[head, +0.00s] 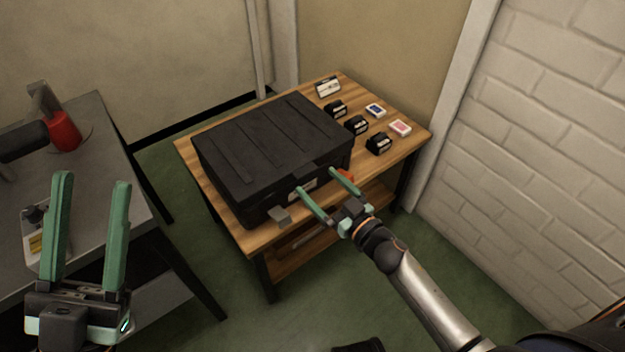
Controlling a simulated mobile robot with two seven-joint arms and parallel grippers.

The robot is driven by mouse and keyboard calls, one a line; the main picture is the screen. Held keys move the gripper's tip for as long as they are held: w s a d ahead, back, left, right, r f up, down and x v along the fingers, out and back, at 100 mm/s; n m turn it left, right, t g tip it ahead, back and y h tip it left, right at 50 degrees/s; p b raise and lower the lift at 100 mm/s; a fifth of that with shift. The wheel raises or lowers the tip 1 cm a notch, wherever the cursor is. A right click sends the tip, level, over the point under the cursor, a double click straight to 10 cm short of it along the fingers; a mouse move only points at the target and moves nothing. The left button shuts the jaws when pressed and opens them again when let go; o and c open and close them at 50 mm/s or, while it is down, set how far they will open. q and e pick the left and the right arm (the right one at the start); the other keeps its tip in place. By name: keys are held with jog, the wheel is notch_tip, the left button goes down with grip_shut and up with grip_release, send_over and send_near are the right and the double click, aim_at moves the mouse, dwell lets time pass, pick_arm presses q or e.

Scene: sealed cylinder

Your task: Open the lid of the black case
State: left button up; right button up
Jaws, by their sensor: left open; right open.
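The black case (272,142) lies on a wooden table, its lid shut, with ribs across the top. Its front side faces me and carries a pale label (303,184) and a grey latch-like piece (281,215) at the lower left. My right gripper (330,182) is open at the front of the case, its two green fingers on either side of the label area. I cannot tell if the fingers touch the case. My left gripper (92,178) is open and empty in the left foreground, apart from the case.
The wooden table (408,150) also holds several small black boxes (378,143), card packs (400,128) and a small sign (328,88) right of the case. A grey table (105,150) with a red object (63,130) stands left. A white brick wall (530,150) bounds the right.

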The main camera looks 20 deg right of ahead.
aim_at(308, 173)
jog(key=shift+x, duration=1.6)
grip_shut()
